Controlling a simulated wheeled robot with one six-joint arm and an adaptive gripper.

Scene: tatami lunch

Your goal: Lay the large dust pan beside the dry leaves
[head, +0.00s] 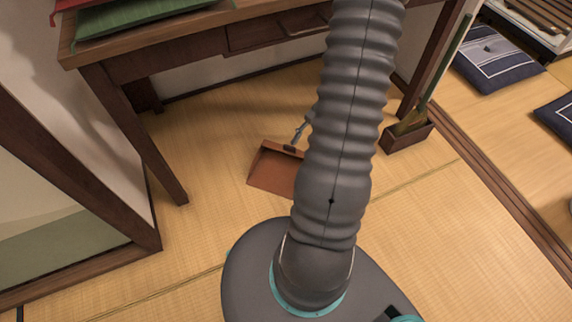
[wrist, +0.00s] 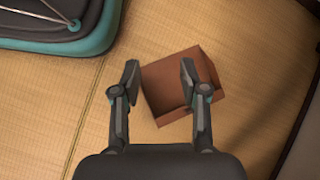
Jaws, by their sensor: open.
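The large dust pan (head: 271,172) is reddish brown and lies on the tatami floor under the wooden desk in the head view. In the wrist view the dust pan (wrist: 170,83) is below my gripper (wrist: 158,75), partly behind the right finger. My gripper is open, its two fingers apart with nothing held between them. I see no dry leaves in either view.
The wooden desk (head: 185,50) has legs on both sides of the dust pan. A broom (head: 445,72) stands in a brown box (head: 408,138) at right. Navy cushions (head: 493,58) lie farther right. A wooden-framed panel (head: 60,180) stands at left. Tatami between is clear.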

